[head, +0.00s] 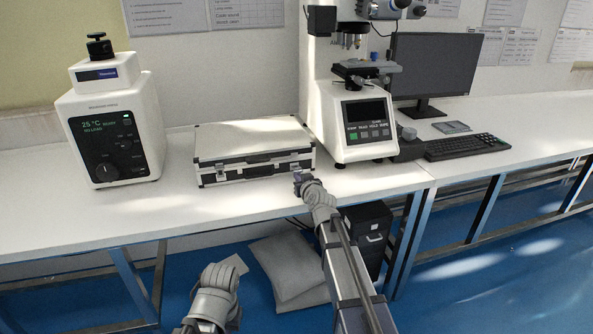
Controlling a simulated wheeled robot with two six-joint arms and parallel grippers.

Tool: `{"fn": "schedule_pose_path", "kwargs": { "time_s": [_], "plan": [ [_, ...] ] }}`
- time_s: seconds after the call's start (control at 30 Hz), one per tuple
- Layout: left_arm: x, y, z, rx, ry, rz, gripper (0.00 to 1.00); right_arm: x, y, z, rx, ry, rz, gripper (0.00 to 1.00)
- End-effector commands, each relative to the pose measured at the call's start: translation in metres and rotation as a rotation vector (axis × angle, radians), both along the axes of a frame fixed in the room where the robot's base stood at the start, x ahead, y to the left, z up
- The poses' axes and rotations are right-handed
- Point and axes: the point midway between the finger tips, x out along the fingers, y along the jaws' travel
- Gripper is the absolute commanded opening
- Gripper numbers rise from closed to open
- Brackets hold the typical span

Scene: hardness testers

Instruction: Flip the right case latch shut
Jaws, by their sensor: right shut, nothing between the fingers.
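The silver case (252,143) with dark edges lies closed on the white bench, its front towards me. A handle sits mid-front, with a left latch (220,174) on one side. The right latch (294,166) is near the front right corner, small and partly behind my gripper; whether it is up or down I cannot tell. My right gripper (299,177) is shut and empty, just in front of and below that latch. Whether it touches the case I cannot tell.
A white tester (112,130) stands left of the case. A taller hardness tester (347,135) stands close behind its right end. A monitor (432,68) and keyboard (467,146) are farther right. The bench front (190,205) is clear. Grey bags (290,268) lie below.

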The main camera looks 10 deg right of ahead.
Motion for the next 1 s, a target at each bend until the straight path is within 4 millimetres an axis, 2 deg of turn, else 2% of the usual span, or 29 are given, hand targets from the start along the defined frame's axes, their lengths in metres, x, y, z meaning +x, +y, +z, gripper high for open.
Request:
{"fn": "schedule_pose_path", "kwargs": {
  "time_s": [0.7,1.0],
  "plan": [
    [0.0,0.0,0.028,0.0,0.0,0.0,0.0,0.0,0.0,0.028,0.0,0.0,0.0,0.0],
    [0.0,0.0,0.029,0.0,0.0,0.0,0.0,0.0,0.0,0.029,0.0,0.0,0.0,0.0]
  ]
}}
